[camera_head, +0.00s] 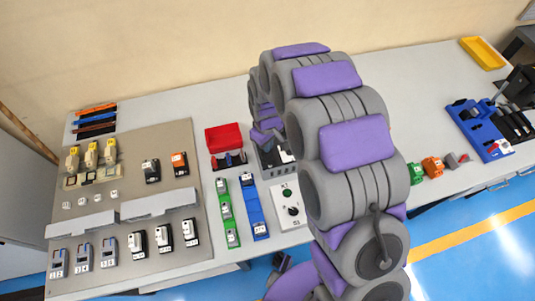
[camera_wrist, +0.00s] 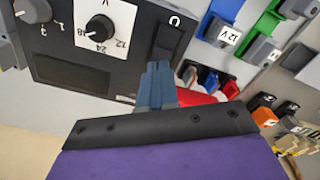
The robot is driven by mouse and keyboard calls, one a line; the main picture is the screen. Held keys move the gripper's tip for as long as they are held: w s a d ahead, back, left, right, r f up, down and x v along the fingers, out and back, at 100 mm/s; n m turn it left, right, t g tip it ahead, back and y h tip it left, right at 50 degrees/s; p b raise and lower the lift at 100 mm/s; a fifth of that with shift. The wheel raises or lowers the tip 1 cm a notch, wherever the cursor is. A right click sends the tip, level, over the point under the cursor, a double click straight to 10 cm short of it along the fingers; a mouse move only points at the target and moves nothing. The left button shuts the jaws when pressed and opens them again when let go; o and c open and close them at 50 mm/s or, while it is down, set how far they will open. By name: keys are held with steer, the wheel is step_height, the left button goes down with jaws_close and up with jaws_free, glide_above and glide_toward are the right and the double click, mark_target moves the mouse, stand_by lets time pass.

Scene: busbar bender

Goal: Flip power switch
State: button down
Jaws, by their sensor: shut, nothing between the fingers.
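The power supply is a dark box (camera_wrist: 85,50) that fills the upper left of the wrist view. Its face has a black rocker switch (camera_wrist: 171,40) near the right edge, beside a white dial label with a black knob (camera_wrist: 100,28). My gripper (camera_wrist: 158,68) has blue-grey fingers, shut together and empty. Their tips are at the lower end of the switch in the picture; I cannot tell whether they touch it. In the head view the power supply (camera_head: 268,160) shows only partly behind my arm, and the fingers are hidden.
A red bin (camera_head: 224,138) stands left of the power supply. Green (camera_head: 226,210) and blue (camera_head: 253,207) strips and a white button panel (camera_head: 290,205) lie in front. A beige board (camera_head: 130,200) with several components is at left. Table space behind is clear.

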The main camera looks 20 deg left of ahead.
steer(key=shift+f, duration=0.85)
stand_by(0.4)
steer(key=shift+r, duration=0.1)
steer(key=shift+r+p, duration=1.1)
steer(key=shift+r, duration=2.35)
